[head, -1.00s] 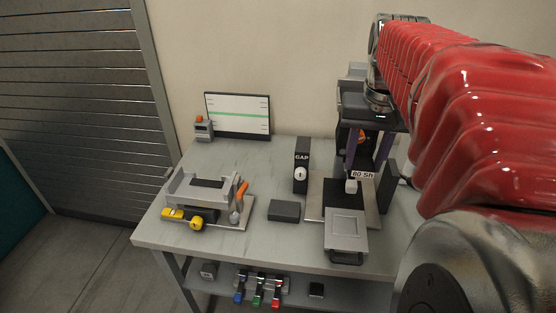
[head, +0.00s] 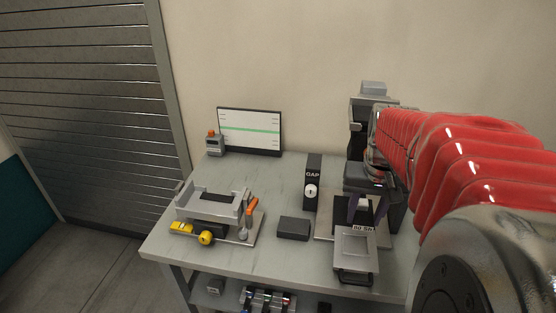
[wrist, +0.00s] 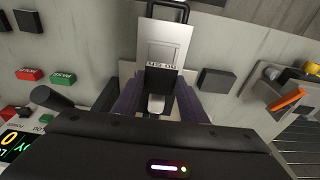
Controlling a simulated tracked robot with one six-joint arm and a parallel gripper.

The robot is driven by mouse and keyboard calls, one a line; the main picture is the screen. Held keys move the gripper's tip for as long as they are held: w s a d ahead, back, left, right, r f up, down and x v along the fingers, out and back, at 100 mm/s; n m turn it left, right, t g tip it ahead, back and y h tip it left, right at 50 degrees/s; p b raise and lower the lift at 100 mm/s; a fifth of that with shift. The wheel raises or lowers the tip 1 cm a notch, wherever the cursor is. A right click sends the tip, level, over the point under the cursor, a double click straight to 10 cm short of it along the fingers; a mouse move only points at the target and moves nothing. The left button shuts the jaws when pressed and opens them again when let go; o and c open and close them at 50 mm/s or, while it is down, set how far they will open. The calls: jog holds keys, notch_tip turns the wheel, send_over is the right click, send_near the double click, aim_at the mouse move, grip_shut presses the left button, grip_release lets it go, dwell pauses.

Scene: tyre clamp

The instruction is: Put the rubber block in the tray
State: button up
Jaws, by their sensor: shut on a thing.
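The rubber block (wrist: 160,80) is dark with a white "80 Sh" label (head: 363,228). My gripper (head: 365,208) is shut on it; its purple fingers also show at both sides of the block in the wrist view (wrist: 158,98). The tray (head: 356,248) is a flat grey metal plate with a raised frame and a dark handle at the front. In the wrist view the tray (wrist: 178,35) lies just beyond the block. The block's label overlaps the tray's back edge in the head view. I cannot tell whether they touch.
A dark block (head: 294,228) lies left of the tray, and a black "GAP" box (head: 313,180) stands behind it. A grey clamp fixture (head: 213,210) with an orange lever is at the left. A dark stand (head: 357,125) rises behind my gripper. Red and green buttons (wrist: 63,77) show in the wrist view.

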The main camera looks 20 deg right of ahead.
aim_at(363, 220)
jog(key=shift+f, duration=1.6)
jog(key=shift+f, duration=0.1)
jog(key=shift+w+f, duration=0.1)
jog(key=shift+f, duration=1.75)
jog(key=shift+f, duration=0.6)
jog(key=o, duration=1.1)
jog(key=r, duration=0.4)
jog(key=s+r, duration=0.1)
jog(key=r, duration=0.3)
jog(key=a+r, duration=0.1)
jog(key=r, duration=0.4)
jog(key=shift+s+r, duration=0.1)
jog(key=shift+s, duration=0.15)
